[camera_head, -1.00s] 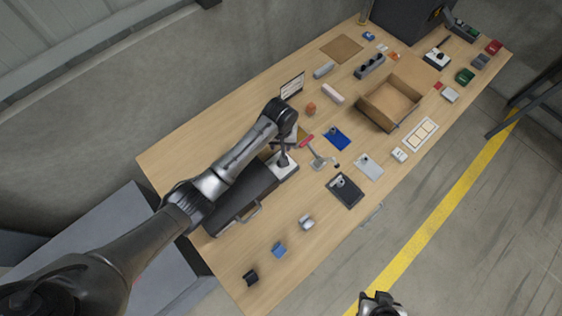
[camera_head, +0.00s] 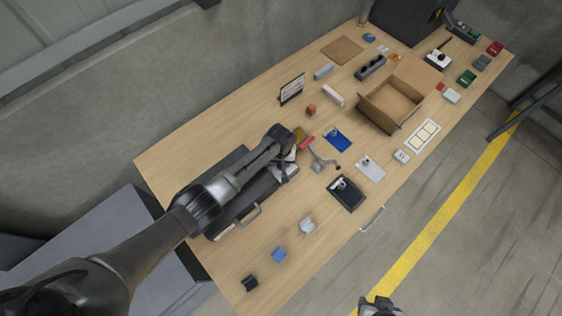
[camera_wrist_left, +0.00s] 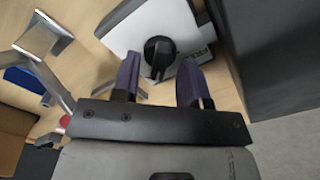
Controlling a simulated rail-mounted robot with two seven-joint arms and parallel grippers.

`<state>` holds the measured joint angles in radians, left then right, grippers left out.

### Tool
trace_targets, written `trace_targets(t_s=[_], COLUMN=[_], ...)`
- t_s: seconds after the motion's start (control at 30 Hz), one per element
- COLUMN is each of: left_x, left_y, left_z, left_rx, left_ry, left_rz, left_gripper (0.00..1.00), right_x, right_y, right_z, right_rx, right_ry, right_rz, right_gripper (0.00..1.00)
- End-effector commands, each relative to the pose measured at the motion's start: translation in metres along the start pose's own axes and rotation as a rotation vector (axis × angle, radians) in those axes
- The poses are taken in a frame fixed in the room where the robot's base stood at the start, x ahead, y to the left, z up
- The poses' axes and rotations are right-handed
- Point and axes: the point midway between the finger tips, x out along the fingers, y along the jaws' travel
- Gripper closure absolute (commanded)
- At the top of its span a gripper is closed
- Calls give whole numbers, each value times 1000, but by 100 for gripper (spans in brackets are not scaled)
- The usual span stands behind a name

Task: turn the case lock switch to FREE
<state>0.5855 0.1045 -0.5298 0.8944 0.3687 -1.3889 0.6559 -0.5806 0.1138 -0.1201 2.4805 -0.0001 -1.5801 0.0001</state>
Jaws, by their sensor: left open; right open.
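The lock switch is a black round knob with a raised bar (camera_wrist_left: 158,55) on a white box (camera_wrist_left: 120,38). The box's pale edge shows in the head view (camera_head: 292,157), mostly hidden by my left arm. My left gripper (camera_wrist_left: 161,82) is open, its two purple-dark fingers on either side of the knob, with visible gaps. I cannot tell how far their tips are above the box. In the head view, my left gripper (camera_head: 284,174) is over the box. My right gripper (camera_head: 378,306) is at the bottom edge, away from the table.
A black case with a handle (camera_head: 250,214) lies beside the box. A grey metal stand (camera_head: 320,163) is close on the other side, also in the wrist view (camera_wrist_left: 45,38). A blue pad (camera_head: 338,140), black tray (camera_head: 346,195) and open carton (camera_head: 388,104) are farther right. The front table has clear patches.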

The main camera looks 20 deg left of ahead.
Motion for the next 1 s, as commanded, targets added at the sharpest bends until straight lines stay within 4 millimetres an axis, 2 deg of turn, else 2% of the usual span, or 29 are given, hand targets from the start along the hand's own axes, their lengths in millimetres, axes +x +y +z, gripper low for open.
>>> trace_targets(t_s=[0.43, 0.83, 1.0], left_x=[6, 6, 6], left_y=[0, 0, 0], left_z=[0, 0, 0], left_rx=[0, 0, -1], left_ry=[1, 0, 0], left_rz=[0, 0, 0], left_gripper=[60, 98, 100], right_x=[2, 2, 2], right_y=[2, 3, 2], right_z=[1, 1, 1], right_rx=[-8, -10, -7], right_ry=[-1, -1, -1], right_rz=[6, 8, 5], right_gripper=[57, 57, 57])
